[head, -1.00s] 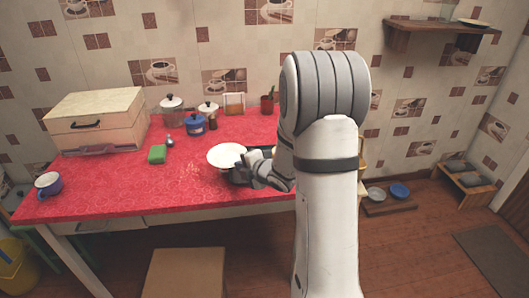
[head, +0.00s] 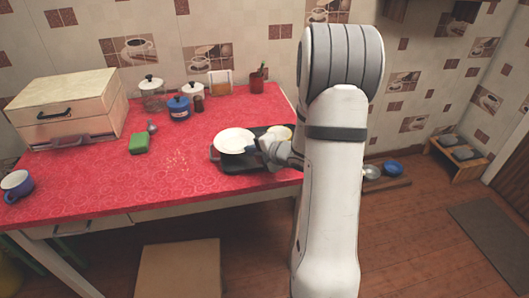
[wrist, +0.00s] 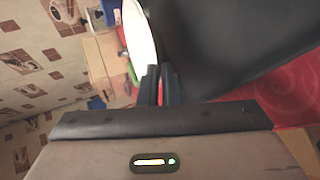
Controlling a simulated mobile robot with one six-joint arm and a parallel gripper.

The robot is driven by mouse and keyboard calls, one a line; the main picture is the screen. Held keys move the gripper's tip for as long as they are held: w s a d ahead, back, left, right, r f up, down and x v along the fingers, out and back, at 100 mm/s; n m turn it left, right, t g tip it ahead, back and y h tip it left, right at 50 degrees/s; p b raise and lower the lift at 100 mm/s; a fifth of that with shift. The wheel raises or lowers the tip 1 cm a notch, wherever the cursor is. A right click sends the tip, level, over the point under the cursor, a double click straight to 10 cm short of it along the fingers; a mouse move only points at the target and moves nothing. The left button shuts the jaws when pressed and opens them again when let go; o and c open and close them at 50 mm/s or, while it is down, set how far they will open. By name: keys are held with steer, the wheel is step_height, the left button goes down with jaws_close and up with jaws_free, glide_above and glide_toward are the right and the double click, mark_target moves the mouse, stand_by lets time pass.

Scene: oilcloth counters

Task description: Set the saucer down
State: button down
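In the wrist view, the saucer (wrist: 137,33) shows as a white curved edge beside my close-set dark fingertips (wrist: 160,85). I cannot tell whether the saucer touches the tray.
A green sponge (head: 139,143), a blue pot (head: 179,109), jars and a wooden bread box (head: 66,108) stand further left. The red counter (head: 110,185) is clear in front, left of the tray.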

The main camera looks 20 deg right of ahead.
steer(key=shift+a+f, duration=0.1)
steer(key=shift+f, duration=0.8)
steer(key=shift+f, duration=0.1)
steer(key=shift+f+b, duration=0.2)
steer(key=shift+b, duration=0.15)
steer(key=c, duration=1.6)
jaws_free()
steer(key=shift+r, duration=0.1)
steer(key=shift+c, duration=0.2)
